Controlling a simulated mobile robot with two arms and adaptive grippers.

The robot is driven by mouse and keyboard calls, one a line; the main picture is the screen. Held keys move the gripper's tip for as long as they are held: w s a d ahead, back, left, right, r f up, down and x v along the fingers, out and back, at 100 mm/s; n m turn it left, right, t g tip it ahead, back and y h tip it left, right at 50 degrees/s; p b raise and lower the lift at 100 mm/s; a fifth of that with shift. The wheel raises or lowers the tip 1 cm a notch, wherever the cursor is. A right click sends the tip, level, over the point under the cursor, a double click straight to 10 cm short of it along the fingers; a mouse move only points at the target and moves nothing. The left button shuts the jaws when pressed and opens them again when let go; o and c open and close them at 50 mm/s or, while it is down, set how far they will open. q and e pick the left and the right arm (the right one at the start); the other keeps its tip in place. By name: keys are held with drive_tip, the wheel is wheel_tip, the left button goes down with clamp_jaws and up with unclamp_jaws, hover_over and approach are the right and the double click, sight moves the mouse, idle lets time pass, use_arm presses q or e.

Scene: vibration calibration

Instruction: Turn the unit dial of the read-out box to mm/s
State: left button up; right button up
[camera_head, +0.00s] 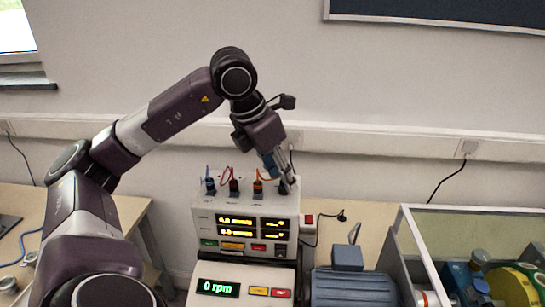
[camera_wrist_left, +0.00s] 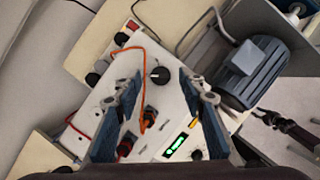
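The read-out box (camera_head: 200,222) is light grey, with lit yellow displays on its front. A black dial (camera_wrist_left: 160,75) with a pale mark stands on its top; I cannot read any unit label. The dial also shows in the head view at the top's right end (camera_head: 289,188), partly covered by the fingers. My left gripper (camera_head: 286,176) points down just above this dial. In the left wrist view its two fingers stand wide apart, with the dial between and beyond them. A dark jointed shape at the right edge (camera_wrist_left: 297,132) looks like my right gripper; its opening is unclear.
Blue, red and orange plugs (camera_head: 258,187) with cables stand beside the dial. A box reading 0 rpm (camera_head: 218,288) sits in front. A blue-grey motor (camera_head: 352,288) is to the right, beside a framed rig (camera_head: 470,222). A red switch (camera_head: 308,220) adjoins the box.

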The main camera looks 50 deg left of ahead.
use_arm(q)
drive_tip(key=v, duration=1)
drive_tip(key=shift+s, duration=0.1)
idle(0.5)
